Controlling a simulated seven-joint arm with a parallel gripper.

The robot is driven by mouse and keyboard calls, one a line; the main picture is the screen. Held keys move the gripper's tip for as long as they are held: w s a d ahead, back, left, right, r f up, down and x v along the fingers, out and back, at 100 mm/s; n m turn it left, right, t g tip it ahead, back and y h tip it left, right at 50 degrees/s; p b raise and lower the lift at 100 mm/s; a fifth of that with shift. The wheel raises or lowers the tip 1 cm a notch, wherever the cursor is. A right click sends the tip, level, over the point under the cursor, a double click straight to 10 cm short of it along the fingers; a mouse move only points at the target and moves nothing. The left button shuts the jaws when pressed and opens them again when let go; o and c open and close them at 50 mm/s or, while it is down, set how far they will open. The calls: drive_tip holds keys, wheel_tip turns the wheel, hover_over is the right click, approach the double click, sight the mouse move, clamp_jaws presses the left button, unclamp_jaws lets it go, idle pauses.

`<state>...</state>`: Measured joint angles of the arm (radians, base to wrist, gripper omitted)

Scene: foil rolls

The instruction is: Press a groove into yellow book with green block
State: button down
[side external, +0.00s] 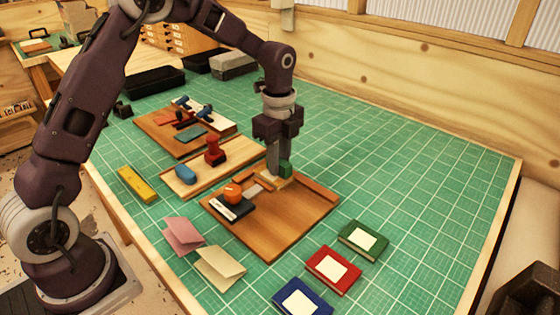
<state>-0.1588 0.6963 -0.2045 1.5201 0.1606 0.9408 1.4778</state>
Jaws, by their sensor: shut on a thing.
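My gripper (279,170) points down over the front wooden board, shut on the green block (286,168). The block shows at the right of the fingers; the fingers hide part of it. Its lower end is close to a small tan-yellow piece (273,181) on the board, which may be the yellow book; I cannot tell whether they touch. No groove can be made out at this size.
The wooden board (270,235) also carries an orange knob (233,193) and a black pad (231,208). Green (363,240), red (333,270) and blue (302,298) books lie in front. A yellow bar (138,184) lies left. The green mat is clear at right.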

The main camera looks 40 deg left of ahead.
drive_tip(key=shift+a, duration=0.2)
drive_tip(key=shift+a, duration=0.3)
drive_tip(key=shift+a, duration=0.1)
drive_tip(key=shift+a, duration=0.25)
drive_tip(key=shift+a, duration=0.1)
drive_tip(key=shift+a, duration=0.35)
drive_tip(key=shift+r, duration=3.55)
